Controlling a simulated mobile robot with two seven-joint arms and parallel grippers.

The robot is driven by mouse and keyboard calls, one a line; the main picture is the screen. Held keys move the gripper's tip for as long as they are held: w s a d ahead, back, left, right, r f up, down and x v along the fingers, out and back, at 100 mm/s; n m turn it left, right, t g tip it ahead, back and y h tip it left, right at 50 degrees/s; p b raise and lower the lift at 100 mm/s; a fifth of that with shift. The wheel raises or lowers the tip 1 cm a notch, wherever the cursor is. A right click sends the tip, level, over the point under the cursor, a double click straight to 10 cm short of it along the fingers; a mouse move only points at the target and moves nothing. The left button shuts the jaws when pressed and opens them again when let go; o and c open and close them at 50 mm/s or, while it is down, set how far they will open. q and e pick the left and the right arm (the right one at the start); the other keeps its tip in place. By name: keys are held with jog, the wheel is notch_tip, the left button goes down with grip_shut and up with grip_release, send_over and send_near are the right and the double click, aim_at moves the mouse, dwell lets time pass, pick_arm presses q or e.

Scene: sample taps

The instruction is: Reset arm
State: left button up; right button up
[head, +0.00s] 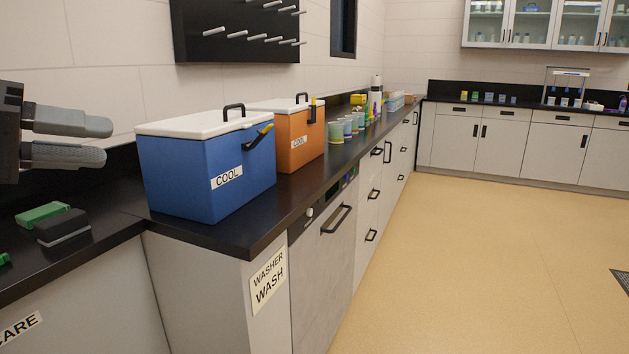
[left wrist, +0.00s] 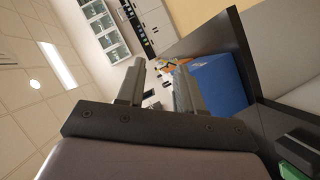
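My left gripper (head: 88,139) is at the left edge of the head view, raised above the lower counter with the green and black blocks. Its two grey fingers point right, toward the blue cooler, with a gap between them and nothing in the gap. The left wrist view also shows the left gripper's two fingers (left wrist: 158,88) apart and empty, with the blue cooler (left wrist: 217,84) beyond and to the right of them. My right gripper is in neither view.
A blue cooler (head: 207,170) and an orange cooler (head: 286,139) stand on the black counter (head: 245,232). A green block (head: 43,213) and a black block (head: 64,232) lie below the gripper. Several cups (head: 337,132) stand farther back.

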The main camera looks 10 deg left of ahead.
pick_arm(q)
jog(key=w+d+f+n+h, duration=0.5)
jog(key=d+f+n+h, duration=0.25)
jog(key=f+n, duration=0.55)
notch_tip(320, 180, down, 18)
jog(key=r+n+t+y, duration=0.1)
jog(key=n+t+y, duration=0.7)
jog(key=n, duration=2.4)
jog(key=s+d+f+n+g+y, duration=0.25)
jog(key=s+f+n+g, duration=0.25)
jog(key=s+f+n, duration=0.5)
jog(key=s+d+f+n+g+y, duration=0.2)
jog(key=s+f+n+g+y, duration=0.35)
jog(key=f+n, duration=0.8)
notch_tip(320, 180, up, 11)
jog(key=s+a+m+t+h+p, duration=0.1)
jog(key=m+p, duration=0.1)
jog(key=p, duration=1.3)
jog(key=shift+a+f, duration=0.15)
jog(key=shift+f, duration=0.05)
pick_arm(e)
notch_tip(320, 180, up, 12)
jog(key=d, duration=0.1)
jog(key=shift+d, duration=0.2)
